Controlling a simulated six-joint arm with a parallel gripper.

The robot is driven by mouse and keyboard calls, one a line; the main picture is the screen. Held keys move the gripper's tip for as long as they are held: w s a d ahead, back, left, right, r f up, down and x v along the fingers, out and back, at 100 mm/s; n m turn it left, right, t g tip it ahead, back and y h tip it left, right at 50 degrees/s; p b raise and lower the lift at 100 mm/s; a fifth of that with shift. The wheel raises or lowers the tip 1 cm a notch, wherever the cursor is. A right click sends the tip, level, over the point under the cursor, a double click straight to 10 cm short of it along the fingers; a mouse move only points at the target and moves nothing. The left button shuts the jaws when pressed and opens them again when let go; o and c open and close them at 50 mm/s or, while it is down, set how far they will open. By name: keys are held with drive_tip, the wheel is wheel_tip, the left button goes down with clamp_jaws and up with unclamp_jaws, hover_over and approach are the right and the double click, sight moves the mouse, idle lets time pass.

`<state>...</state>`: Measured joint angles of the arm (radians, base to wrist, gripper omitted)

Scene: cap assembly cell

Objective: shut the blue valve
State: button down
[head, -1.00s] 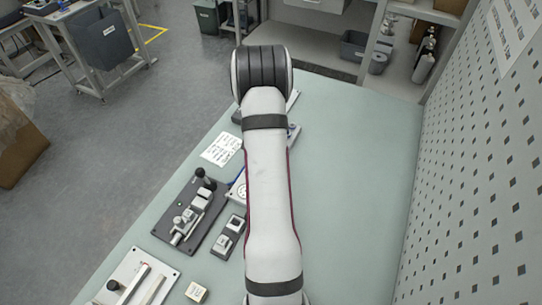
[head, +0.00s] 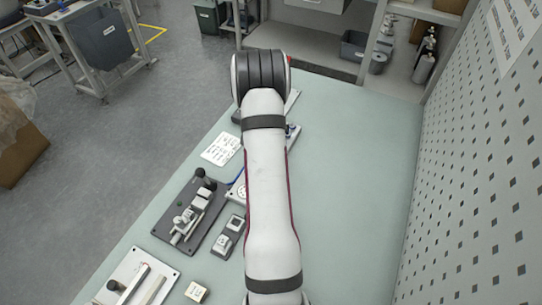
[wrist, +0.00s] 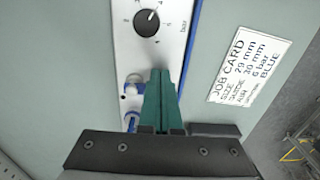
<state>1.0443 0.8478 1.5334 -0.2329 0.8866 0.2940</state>
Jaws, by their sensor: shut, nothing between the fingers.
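In the wrist view, my gripper (wrist: 160,72) has its green fingers together with nothing between them. The fingers lie over the right part of a white panel (wrist: 183,14) with a black dial knob (wrist: 147,22) marked in bar. Just left of the fingers, pale round fittings (wrist: 133,81) with blue parts (wrist: 131,124) show on the panel; I cannot tell which is the valve or how its handle is turned. A blue strip runs along the panel's right edge. Whether the fingertips touch anything is unclear.
A job card (wrist: 252,68) lies right of the panel; it reads 6 bar and BLUE. In the head view, a dark fixture plate (head: 207,231), a grey block (head: 229,239) and a white plate (head: 128,272) lie left of my arm. The green bench (head: 345,180) is clear to the right.

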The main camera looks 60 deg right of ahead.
drive_tip(key=shift+a+r, duration=0.15)
drive_tip(key=shift+a, duration=0.2)
wheel_tip(320, 180, up, 7)
idle(0.3)
drive_tip(key=w+a+r+n, duration=0.25)
drive_tip(key=a+r, duration=0.35)
drive_tip(key=a, duration=0.8)
drive_tip(key=w+a+r+n, duration=0.1)
drive_tip(key=a+r+n, duration=0.4)
drive_tip(key=a, duration=0.8)
drive_tip(key=s+a+n+y, duration=0.1)
drive_tip(key=s+a+n, duration=0.4)
drive_tip(key=s+a, duration=0.8)
drive_tip(key=shift+s+a+r+y, duration=0.3)
drive_tip(key=shift+s+a+y, duration=0.1)
drive_tip(key=shift+a, duration=0.85)
